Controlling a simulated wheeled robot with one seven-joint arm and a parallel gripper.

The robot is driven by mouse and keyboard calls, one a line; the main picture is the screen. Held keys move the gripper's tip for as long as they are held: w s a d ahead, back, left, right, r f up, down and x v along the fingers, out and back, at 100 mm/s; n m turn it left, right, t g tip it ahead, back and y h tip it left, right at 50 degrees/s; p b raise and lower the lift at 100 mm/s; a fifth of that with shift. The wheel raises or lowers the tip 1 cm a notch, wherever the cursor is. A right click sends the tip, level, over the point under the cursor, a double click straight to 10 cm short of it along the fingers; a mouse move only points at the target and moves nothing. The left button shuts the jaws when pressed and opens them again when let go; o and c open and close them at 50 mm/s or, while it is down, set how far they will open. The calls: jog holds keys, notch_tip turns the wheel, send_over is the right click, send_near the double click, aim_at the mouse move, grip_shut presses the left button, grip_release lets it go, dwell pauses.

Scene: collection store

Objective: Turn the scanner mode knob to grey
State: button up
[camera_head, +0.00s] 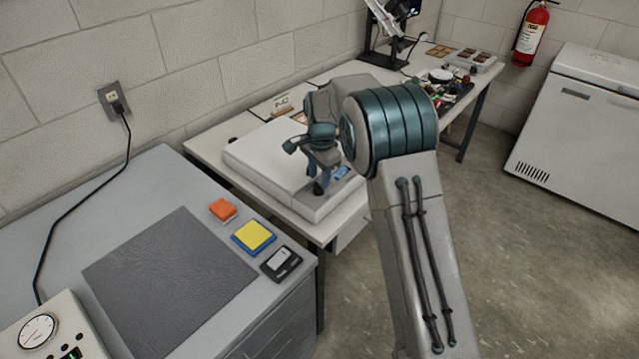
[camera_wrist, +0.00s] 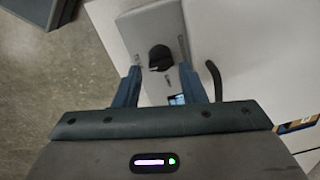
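The scanner (camera_head: 255,160) is a wide, flat, pale box on the table along the wall. Its grey control panel (camera_wrist: 150,22) shows in the wrist view, with a black mode knob (camera_wrist: 160,58) and small markings on either side, too small to read. A small bluish display (camera_wrist: 177,100) sits below the knob. My gripper (camera_wrist: 160,70) is open, its two fingers apart with the knob near the gap between their tips. I cannot tell whether they touch it.
A grey cabinet (camera_head: 150,185) at front left holds a dark mat (camera_head: 170,283), an orange block (camera_head: 223,210), a yellow-and-blue pad (camera_head: 254,236) and a small black device (camera_head: 281,263). Cluttered tools (camera_head: 445,88) lie farther along the table. A white chest freezer (camera_head: 580,130) stands right; the floor between is clear.

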aim_at(319, 185)
jog(key=shift+f, duration=1.8)
jog(key=c, duration=0.7)
jog(key=shift+o, duration=0.2)
